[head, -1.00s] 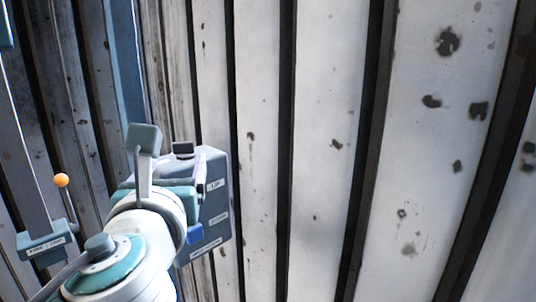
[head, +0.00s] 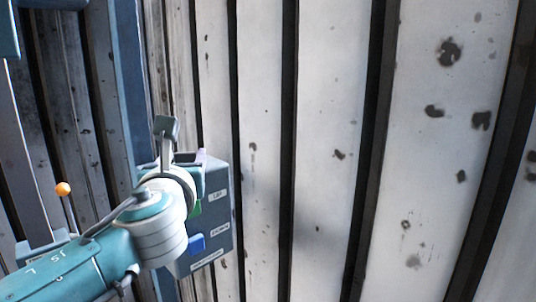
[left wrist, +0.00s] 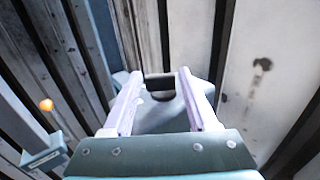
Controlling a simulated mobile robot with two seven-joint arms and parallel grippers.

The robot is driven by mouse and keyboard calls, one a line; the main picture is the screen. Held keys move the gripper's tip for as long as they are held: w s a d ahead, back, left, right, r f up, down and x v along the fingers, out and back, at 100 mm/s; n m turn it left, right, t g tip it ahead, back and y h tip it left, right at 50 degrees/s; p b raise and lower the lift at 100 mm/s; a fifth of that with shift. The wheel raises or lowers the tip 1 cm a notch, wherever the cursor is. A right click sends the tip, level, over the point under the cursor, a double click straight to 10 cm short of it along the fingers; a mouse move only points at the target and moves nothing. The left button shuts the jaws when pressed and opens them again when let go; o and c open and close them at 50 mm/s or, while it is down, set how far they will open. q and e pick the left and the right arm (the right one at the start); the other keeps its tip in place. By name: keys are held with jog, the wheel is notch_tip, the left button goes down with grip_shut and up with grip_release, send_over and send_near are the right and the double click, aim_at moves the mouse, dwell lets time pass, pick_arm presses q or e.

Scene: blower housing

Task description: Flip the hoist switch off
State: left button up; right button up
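In the left wrist view a dark switch (left wrist: 159,82) stands on top of the box (left wrist: 172,118). My left gripper (left wrist: 158,76) is open, its two pale fingers on either side of the switch in that view. I cannot tell whether they touch it. In the head view my left gripper (head: 203,156) is at the box's top and partly hidden by my wrist. My right gripper is not in view.
A lever with an orange ball (head: 63,189) stands on a small labelled box at the left; it also shows in the left wrist view (left wrist: 46,105). A blue post (head: 130,90) rises behind my arm. The stained ribbed wall (head: 330,120) to the right is clear.

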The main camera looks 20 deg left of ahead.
pick_arm(q)
grip_shut()
jog(key=shift+d+y, duration=0.1)
jog(key=shift+y, duration=0.2)
jog(key=shift+w+d+f+n+g+y+b, duration=0.1)
jog(key=shift+f+n+g+y+b, duration=0.05)
jog(key=shift+n+g+y+b, duration=0.75)
jog(key=n+g+y+b, duration=0.1)
jog(key=g+b, duration=0.1)
jog(key=b, duration=0.1)
jog(key=n+g+y+b, duration=0.3)
jog(key=n+g+b, duration=0.1)
jog(key=b, duration=0.1)
jog(key=shift+w+d+f+y+b, duration=0.1)
jog(key=shift+w+d+y+b, duration=0.15)
jog(key=shift+y+b, duration=0.15)
jog(key=shift+r+n+g+b, duration=0.2)
jog(key=shift+n+g+b, duration=0.1)
jog(key=shift+g+b, duration=0.15)
jog(key=shift+o, duration=1.8)
grip_release()
